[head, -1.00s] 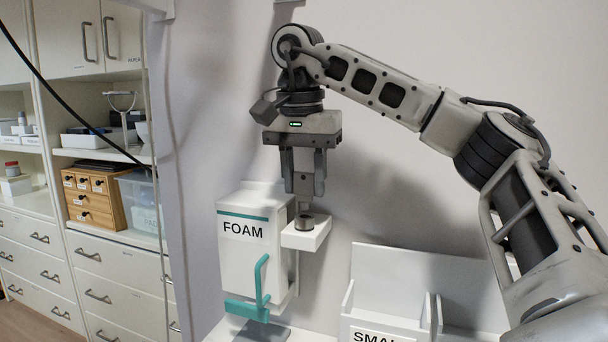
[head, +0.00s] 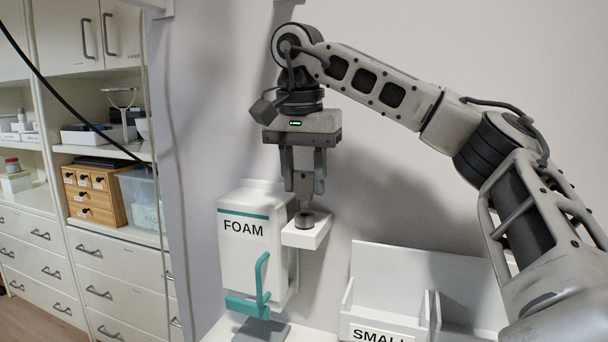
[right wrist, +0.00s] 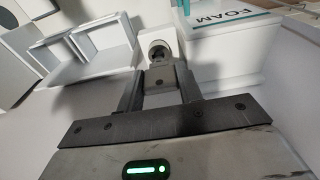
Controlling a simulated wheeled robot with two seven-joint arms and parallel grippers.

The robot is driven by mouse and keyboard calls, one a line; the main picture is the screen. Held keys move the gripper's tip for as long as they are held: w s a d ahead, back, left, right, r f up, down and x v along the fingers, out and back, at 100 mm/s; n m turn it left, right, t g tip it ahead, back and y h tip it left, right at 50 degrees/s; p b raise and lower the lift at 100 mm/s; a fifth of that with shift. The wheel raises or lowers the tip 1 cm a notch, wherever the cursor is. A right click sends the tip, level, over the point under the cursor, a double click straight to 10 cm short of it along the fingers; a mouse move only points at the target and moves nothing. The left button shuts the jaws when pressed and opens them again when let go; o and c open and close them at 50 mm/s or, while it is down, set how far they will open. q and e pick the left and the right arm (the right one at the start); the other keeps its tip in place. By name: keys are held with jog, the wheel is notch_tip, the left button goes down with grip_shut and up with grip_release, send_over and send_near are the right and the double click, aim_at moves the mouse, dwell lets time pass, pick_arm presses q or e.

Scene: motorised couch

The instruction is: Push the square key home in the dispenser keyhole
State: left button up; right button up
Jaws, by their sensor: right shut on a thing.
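The white FOAM dispenser (head: 245,250) with a teal stripe is on the wall. A white bracket (head: 318,236) sticks out at its right side and carries a dark, round keyhole piece (head: 304,220). My right gripper (head: 304,190) points straight down above this piece, shut on the grey key (head: 306,204). The key's lower end is at or just over the keyhole; I cannot tell how deep it sits. In the right wrist view the key (right wrist: 160,75) shows between the fingers, with the round keyhole piece (right wrist: 158,50) beyond. My left gripper is not in view.
A teal lever (head: 262,278) is on the dispenser's front, over a grey plate (head: 262,331). A white open holder labelled SMALL (head: 390,297) stands to the right, under my right arm. Shelves and drawers (head: 85,235) are at far left.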

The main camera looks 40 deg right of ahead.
jog(key=shift+p, duration=0.35)
jog(key=shift+f+b, duration=0.35)
jog(key=shift+f, duration=0.3)
dwell(0.5)
jog(key=shift+f+b, duration=0.3)
jog(key=shift+f, duration=0.35)
jog(key=o, duration=1)
jog(key=shift+r, duration=0.1)
jog(key=shift+o, duration=0.2)
